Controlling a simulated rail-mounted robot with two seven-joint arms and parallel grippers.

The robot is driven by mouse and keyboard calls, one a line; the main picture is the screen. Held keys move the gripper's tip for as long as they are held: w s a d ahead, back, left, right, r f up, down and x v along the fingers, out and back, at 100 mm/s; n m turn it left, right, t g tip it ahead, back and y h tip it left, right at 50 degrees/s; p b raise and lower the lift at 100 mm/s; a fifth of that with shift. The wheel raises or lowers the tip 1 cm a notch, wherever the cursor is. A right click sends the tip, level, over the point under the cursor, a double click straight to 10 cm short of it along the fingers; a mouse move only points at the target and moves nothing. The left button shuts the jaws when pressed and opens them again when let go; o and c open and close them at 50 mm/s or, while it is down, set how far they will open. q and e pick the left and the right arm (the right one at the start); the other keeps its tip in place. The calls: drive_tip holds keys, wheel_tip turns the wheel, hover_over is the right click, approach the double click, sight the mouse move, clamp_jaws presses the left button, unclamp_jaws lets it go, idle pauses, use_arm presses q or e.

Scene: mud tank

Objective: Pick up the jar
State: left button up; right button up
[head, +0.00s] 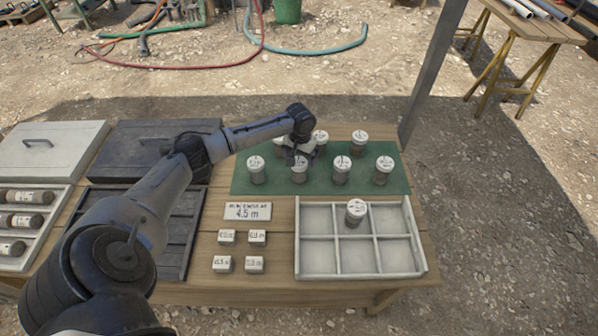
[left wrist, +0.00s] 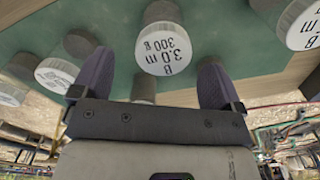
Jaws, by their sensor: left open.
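Another jar (head: 355,212) stands in the back middle compartment of the white tray. My left gripper (head: 299,152) is over the mat, open and empty, partly covering jars there. My right gripper is out of view.
The divided tray (head: 428,262) is otherwise empty. A "4.5 m" sign (head: 247,211) and several small labelled blocks (head: 227,237) stand left of it. A dark case (head: 125,155) and a tray of core tubes (head: 42,240) lie further left. A grey post (head: 428,75) rises behind the table.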

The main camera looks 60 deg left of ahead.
sight(299, 162)
use_arm(q)
drive_tip(key=shift+a+f+b, duration=0.15)
drive_tip(key=shift+f+b, duration=0.8)
drive_tip(key=shift+f, duration=1.75)
drive_tip(key=shift+r, duration=0.1)
drive_tip(key=c, duration=1.2)
